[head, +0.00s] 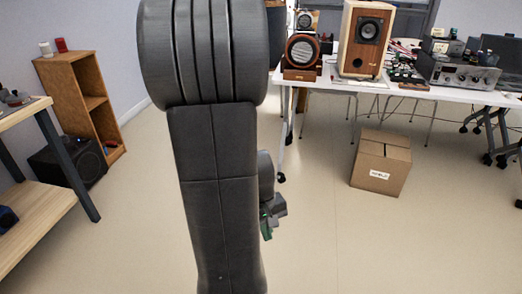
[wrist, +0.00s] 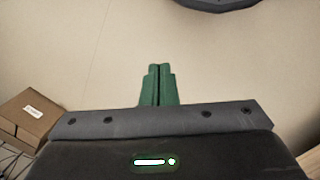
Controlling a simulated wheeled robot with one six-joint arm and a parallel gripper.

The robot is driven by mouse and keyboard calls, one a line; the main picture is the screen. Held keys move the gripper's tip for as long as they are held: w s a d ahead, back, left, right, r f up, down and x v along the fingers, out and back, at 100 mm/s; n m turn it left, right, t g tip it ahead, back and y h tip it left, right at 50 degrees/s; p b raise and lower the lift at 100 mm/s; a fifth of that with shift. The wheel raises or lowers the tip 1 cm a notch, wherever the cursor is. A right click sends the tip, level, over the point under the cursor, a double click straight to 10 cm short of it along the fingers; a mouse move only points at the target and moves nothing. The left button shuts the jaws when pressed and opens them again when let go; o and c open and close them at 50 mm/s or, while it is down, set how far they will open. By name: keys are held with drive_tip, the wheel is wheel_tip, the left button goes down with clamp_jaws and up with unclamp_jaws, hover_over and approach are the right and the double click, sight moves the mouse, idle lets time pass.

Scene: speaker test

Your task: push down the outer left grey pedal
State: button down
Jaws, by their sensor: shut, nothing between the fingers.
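I see no grey pedal in either view. My gripper (wrist: 159,82) shows in the wrist view with its two green fingers together, shut and empty. Pale floor (wrist: 90,60) lies beyond the fingertips, and nothing touches them. In the head view only a small green part of my gripper (head: 266,226) shows. My dark arm fills the middle of the head view and hides what is behind it.
A cardboard box (head: 381,163) stands on the floor at the right, before a white table (head: 430,92) with speakers and electronics. A wooden shelf (head: 70,88), a black box (head: 55,165) and a wooden bench (head: 35,215) are at the left. Open floor lies between.

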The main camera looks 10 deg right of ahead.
drive_tip(key=w+d+f+n+h+b, duration=0.1)
drive_tip(key=w+d+f+n+b, duration=0.15)
drive_tip(key=w+f, duration=0.8)
drive_tip(key=w+f+n+b, duration=0.1)
drive_tip(key=w+f+n, duration=0.2)
drive_tip(key=f, duration=1.4)
drive_tip(key=w+d+f+n+g+b, duration=0.1)
drive_tip(key=w+f+n+b, duration=0.1)
drive_tip(key=f, duration=1.5)
drive_tip(key=shift+w+d+f+n+b, duration=0.35)
drive_tip(key=shift+w+n, duration=0.3)
drive_tip(key=shift+w, duration=0.2)
